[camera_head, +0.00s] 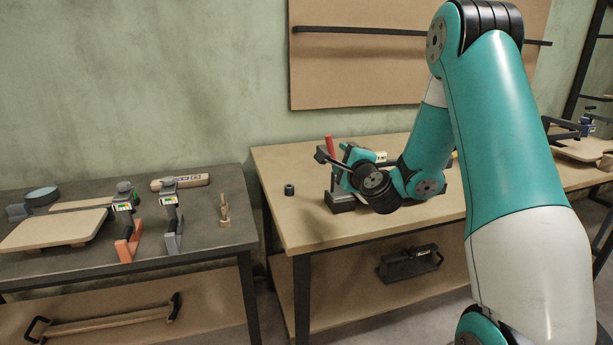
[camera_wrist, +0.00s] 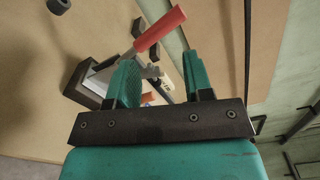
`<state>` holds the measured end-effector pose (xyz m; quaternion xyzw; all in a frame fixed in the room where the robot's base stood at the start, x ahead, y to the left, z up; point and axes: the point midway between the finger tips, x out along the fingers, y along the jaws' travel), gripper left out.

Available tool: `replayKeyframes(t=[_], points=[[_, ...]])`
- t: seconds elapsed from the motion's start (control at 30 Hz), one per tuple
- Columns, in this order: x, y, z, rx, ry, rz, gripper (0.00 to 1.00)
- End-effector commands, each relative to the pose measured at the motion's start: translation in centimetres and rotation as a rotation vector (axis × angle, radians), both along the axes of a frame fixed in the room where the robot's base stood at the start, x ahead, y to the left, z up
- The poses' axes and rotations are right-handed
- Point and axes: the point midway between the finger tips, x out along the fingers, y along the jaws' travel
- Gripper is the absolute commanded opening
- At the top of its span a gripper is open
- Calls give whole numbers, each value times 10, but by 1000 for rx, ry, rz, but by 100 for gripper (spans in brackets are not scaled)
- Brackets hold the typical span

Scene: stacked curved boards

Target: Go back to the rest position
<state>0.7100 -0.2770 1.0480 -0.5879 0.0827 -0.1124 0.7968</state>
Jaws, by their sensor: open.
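My gripper (camera_wrist: 160,80) shows in the wrist view with its two teal fingers apart and no object held between them. In the head view my gripper (camera_head: 347,165) is at the end of my bent arm, over the wooden table (camera_head: 285,215). A red handle (camera_wrist: 160,28) lies beyond the fingertips in the wrist view, close to the left finger. In the head view the red handle (camera_head: 330,147) stands up just behind my gripper. Whether they touch cannot be told. My arm hides part of the tabletop.
A dark block (camera_head: 340,203) and a small black ring (camera_head: 289,189) are on the wooden table. A dark table (camera_head: 205,225) at the left holds a curved board (camera_head: 50,230), an orange clamp (camera_head: 128,245) and a grey clamp (camera_head: 172,235). A brown panel (camera_head: 350,75) hangs behind.

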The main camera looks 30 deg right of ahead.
Motion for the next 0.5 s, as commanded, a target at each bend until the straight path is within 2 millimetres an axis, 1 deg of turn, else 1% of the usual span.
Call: replayKeyframes(t=[0.3,0.37,0.43,0.47,0.5], points=[[0,-1,0,1,0,-1,47],[1,2,1,-4,3,8,47],[3,14,6,-28,20,48,47],[5,24,8,-46,34,81,47],[7,41,13,-80,57,136,47]])
